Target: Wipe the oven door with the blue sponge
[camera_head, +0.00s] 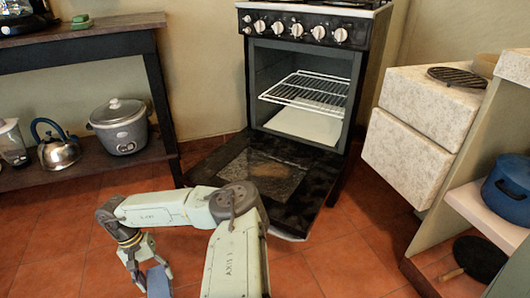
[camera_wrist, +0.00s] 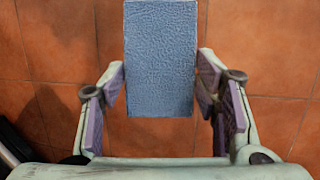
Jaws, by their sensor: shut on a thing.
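The blue sponge (camera_wrist: 160,55) is held between the two fingers of my gripper (camera_wrist: 160,84) in the wrist view, with its textured face to the camera. In the head view my gripper (camera_head: 140,268) is low at the left, and the sponge (camera_head: 158,282) hangs from it near the bottom edge. The oven door (camera_head: 318,180) is folded down open in front of the oven (camera_head: 366,90). A brownish patch (camera_head: 258,172) shows in the middle of its dark inner face. My gripper is to the left of the door and apart from it.
A wire rack (camera_head: 306,90) sits inside the oven. A table (camera_head: 88,45) with a lower shelf holding a rice cooker (camera_head: 120,125) and kettle (camera_head: 58,150) stands left. Stone-look drawers (camera_head: 408,145) and a blue pot (camera_head: 508,188) are right. Tiled floor (camera_head: 335,262) is clear in front.

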